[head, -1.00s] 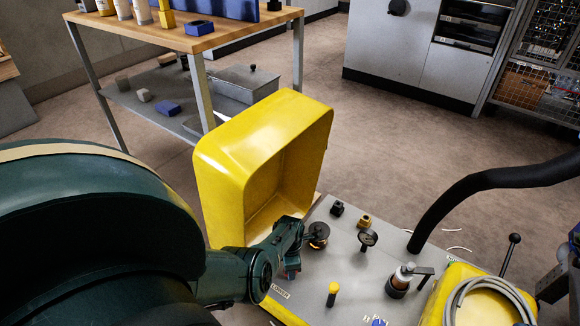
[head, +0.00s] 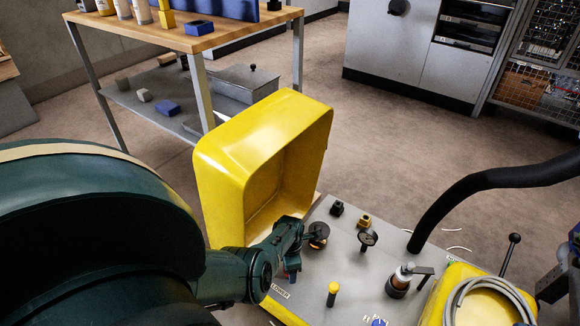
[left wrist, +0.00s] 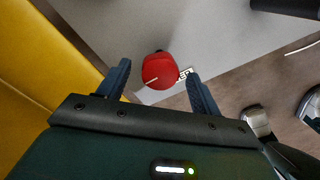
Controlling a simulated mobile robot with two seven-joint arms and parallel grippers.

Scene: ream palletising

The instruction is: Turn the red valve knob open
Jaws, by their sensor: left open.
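The red valve knob (left wrist: 160,70) is round with a pale line on its face. In the left wrist view it stands on a grey panel (left wrist: 105,30), beside a small white label. My left gripper (left wrist: 159,76) is open, with one finger on each side of the knob and visible gaps to both. I cannot tell how deep the fingers reach along it. In the head view my left gripper (head: 291,262) is over the left edge of the grey panel (head: 330,262), and it hides the knob. My right gripper is not in view.
A raised yellow cover (head: 228,165) stands close behind my left gripper. A black hose (head: 450,205) arches at right. A wooden-topped table (head: 225,38) stands behind.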

